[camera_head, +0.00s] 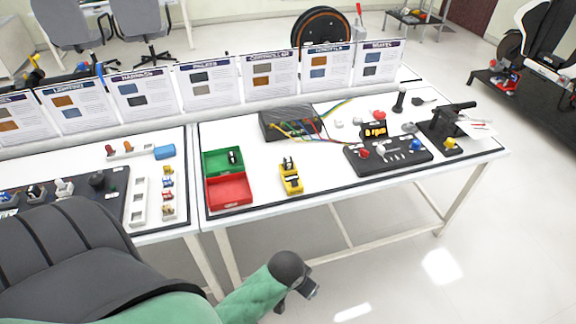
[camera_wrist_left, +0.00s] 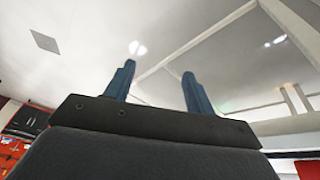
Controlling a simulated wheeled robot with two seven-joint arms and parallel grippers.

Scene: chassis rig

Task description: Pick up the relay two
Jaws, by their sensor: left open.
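I cannot tell for sure which part is relay two. A small dark part (camera_head: 234,157) sits in the green compartment (camera_head: 213,161) of the bin on the right-hand table. Another small dark part (camera_head: 288,164) stands in a yellow holder (camera_head: 291,182) to the right of the bin. My left gripper (camera_head: 309,291) hangs in front of the table, lower than its front edge, away from these parts. In the left wrist view its two blue fingers (camera_wrist_left: 158,88) are apart with nothing between them. My right gripper is not in view.
The red compartment (camera_head: 229,191) looks empty. A black box with wires (camera_head: 290,123), a control panel with knobs (camera_head: 388,155) and a black device (camera_head: 452,125) stand to the right. Information cards (camera_head: 270,77) line the back. The left table (camera_head: 158,219) holds small coloured parts. The table front near the holder is clear.

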